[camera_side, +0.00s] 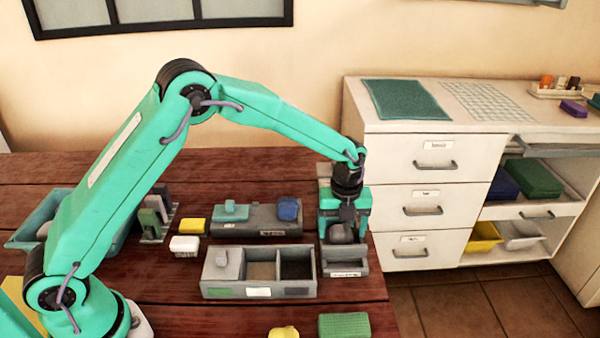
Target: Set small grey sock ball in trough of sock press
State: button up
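The small grey sock ball (341,234) is a dark, rounded lump at the right end of the wooden table. It lies between the two teal fingers of my gripper (342,228), which point straight down. One finger is on each side of the ball; I cannot tell whether they touch it. The sock press (345,263) is a grey block with a white label on its front, directly below my gripper. Its trough is mostly hidden by the ball and fingers, so I cannot tell whether the ball rests in it or hangs just above.
A grey box with compartments (222,274) stands close left of the press. Behind it is a grey holder (252,229) with a teal block and a blue ball (288,208). Yellow (193,225) and white (185,245) blocks lie further left. A green block (344,325) lies in front. White drawers (410,178) stand right.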

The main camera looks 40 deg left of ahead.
jog(key=shift+r, duration=0.1)
jog(key=shift+r, duration=3.85)
jog(key=shift+s+a+r, duration=0.15)
jog(key=shift+a+r, duration=0.05)
jog(key=shift+r, duration=0.25)
jog(key=s+a+r+n+t, duration=0.3)
jog(key=s+a+r+n, duration=0.6)
jog(key=s+r+n, duration=0.35)
jog(key=s+a+n+t, duration=0.1)
jog(key=s+a+n, duration=0.1)
jog(key=s+n, duration=0.5)
jog(key=s+a+n+t, duration=0.1)
jog(key=s+a+n, duration=0.2)
jog(key=s+n, duration=0.4)
jog(key=shift+s+a+t, duration=0.15)
jog(key=shift+s+t, duration=0.15)
jog(key=shift+s, duration=0.95)
